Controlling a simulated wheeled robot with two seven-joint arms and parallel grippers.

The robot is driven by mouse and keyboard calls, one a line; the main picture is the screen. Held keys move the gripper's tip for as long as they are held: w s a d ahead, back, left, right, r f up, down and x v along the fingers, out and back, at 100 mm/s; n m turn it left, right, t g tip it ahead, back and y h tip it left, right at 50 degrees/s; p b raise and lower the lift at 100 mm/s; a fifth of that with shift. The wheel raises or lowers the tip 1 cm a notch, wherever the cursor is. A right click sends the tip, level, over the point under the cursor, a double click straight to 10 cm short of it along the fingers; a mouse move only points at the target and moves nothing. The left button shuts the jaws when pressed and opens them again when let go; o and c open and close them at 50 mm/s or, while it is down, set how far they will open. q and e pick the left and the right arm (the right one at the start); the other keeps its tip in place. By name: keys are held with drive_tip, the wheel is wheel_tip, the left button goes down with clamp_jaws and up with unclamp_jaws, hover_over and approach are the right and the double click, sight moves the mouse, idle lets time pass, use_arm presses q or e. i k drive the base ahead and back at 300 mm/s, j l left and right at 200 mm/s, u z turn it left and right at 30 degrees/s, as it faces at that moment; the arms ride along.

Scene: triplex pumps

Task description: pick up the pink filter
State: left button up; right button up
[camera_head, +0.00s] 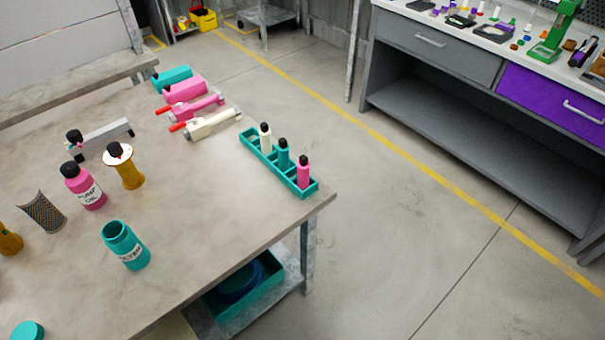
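A small pink cylinder with a black cap (303,173), which looks like the pink filter, stands upright in the end slot of a teal rack (252,148) at the right corner of the table. A teal one (283,155) and a cream one (265,137), also black-capped, stand in the same rack. A larger pink bottle (85,188) labelled as pump oil stands at the left of the table. Neither of my grippers is in view.
On the table (200,230) stand an open teal container (124,245), an amber bottle (126,168) and a mesh cylinder (41,212). Pink, teal and cream pump-like parts (190,106) lie at the back. Open floor separates the table from a grey workbench (445,120).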

sight(304, 165)
drive_tip(key=l+u, duration=0.2)
drive_tip(key=u, duration=0.45)
drive_tip(key=l+u, duration=0.3)
drive_tip(key=l, duration=0.35)
drive_tip(key=l+u, duration=0.3)
drive_tip(key=l, duration=1.05)
drive_tip(key=k+l+u, duration=0.1)
drive_tip(key=l, duration=0.55)
